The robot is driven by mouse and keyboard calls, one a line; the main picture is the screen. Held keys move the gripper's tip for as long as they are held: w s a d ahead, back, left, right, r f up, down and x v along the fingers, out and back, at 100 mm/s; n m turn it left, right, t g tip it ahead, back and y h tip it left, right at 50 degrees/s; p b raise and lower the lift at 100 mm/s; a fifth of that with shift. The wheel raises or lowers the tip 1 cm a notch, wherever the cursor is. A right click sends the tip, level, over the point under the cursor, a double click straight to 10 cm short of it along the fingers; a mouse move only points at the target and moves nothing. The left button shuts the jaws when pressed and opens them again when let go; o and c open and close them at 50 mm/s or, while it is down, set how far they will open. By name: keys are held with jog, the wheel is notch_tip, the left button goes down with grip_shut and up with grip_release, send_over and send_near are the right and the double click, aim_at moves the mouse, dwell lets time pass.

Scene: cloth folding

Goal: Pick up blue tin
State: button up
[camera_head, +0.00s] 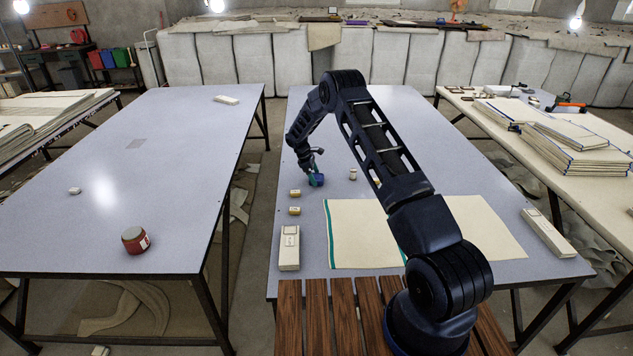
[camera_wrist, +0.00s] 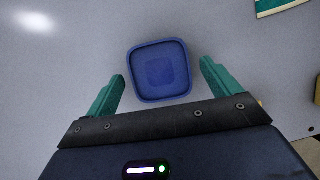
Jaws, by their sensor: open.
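The blue tin (camera_wrist: 160,70) is a rounded square seen from above in the wrist view. It stands on the grey table (camera_head: 400,120). My gripper (camera_wrist: 162,80) is open, with one teal finger on each side of the tin. A gap shows between each finger and the tin. In the head view my gripper (camera_head: 315,180) is low over the table, and a bit of blue shows there. The fingers and the tin are too small to tell apart in that view.
A cream cloth with a green stripe (camera_head: 350,225) lies in front. Small cream blocks (camera_head: 295,193) and a longer cream box (camera_head: 289,250) lie to its left. A small pale object (camera_head: 352,174) stands right of my gripper. A red jar (camera_head: 135,240) is on the left table.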

jog(key=shift+d+f, duration=0.25)
jog(key=shift+f, duration=0.25)
jog(key=shift+c, duration=0.4)
